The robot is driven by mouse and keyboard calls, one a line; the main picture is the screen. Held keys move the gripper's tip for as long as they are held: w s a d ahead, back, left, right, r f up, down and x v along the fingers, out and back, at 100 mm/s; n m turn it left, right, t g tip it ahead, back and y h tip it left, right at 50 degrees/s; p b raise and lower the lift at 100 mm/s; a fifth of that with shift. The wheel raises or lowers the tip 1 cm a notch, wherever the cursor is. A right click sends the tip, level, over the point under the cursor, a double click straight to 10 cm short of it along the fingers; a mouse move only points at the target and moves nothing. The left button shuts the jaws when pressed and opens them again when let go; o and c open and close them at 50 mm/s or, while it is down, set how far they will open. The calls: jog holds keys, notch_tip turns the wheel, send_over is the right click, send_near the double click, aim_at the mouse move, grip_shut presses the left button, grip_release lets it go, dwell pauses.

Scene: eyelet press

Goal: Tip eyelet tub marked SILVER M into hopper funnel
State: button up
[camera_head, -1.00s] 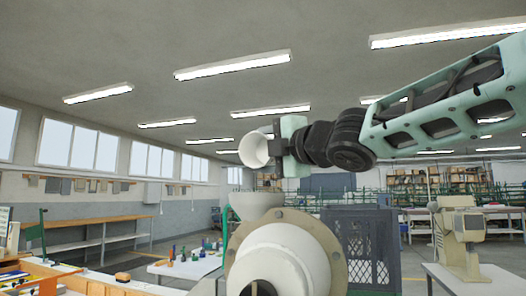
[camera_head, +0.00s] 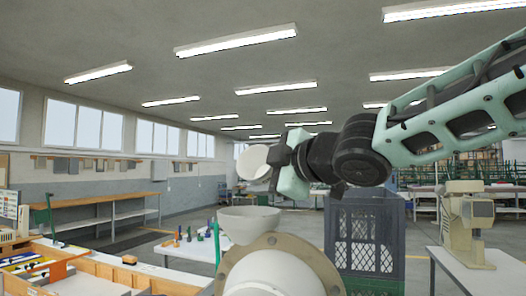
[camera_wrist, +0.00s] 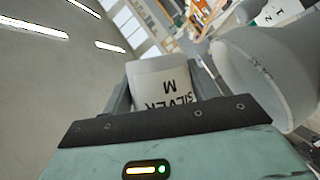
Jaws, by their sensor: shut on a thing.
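My gripper (camera_head: 280,164) is shut on a white tub (camera_head: 253,162), held in the air just above the hopper funnel (camera_head: 249,220). In the wrist view the tub (camera_wrist: 164,82) sits between the two fingers, and its label reads SILVER M, upside down in the picture. The tub looks tilted, with a pale round end towards the head camera; I cannot tell its contents. The funnel is a pale, wide bowl; its rim also shows close by on the right in the wrist view (camera_wrist: 262,72). Tub and funnel look apart in the head view.
A large beige round flange (camera_head: 287,250) stands in front, below the funnel. A dark plastic crate (camera_head: 364,240) is to the right, and a beige machine (camera_head: 467,225) stands on a table further right. A bench with wooden edges (camera_head: 95,262) is at lower left.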

jog(key=shift+w+d+f+m+g+p, duration=0.2)
jog(key=shift+m+g+p, duration=0.5)
jog(key=shift+p, duration=1.8)
jog(key=shift+w+a+f+m+g+p, duration=0.1)
jog(key=shift+f+m+g+p, duration=0.2)
jog(key=shift+m+p, duration=1.5)
jog(key=g+p, duration=0.1)
jog(key=p, duration=0.5)
jog(key=shift+s+f+p, duration=0.25)
jog(key=shift+p, duration=0.15)
jog(key=shift+f+m+g, duration=0.3)
jog(key=shift+f+m, duration=0.15)
jog(key=shift+m, duration=0.05)
jog(key=m, duration=0.1)
jog(key=m+g, duration=0.1)
jog(key=s+f+m+g, duration=0.1)
jog(key=shift+a+y, duration=0.3)
jog(key=shift+y, duration=0.1)
jog(key=shift+s, duration=0.1)
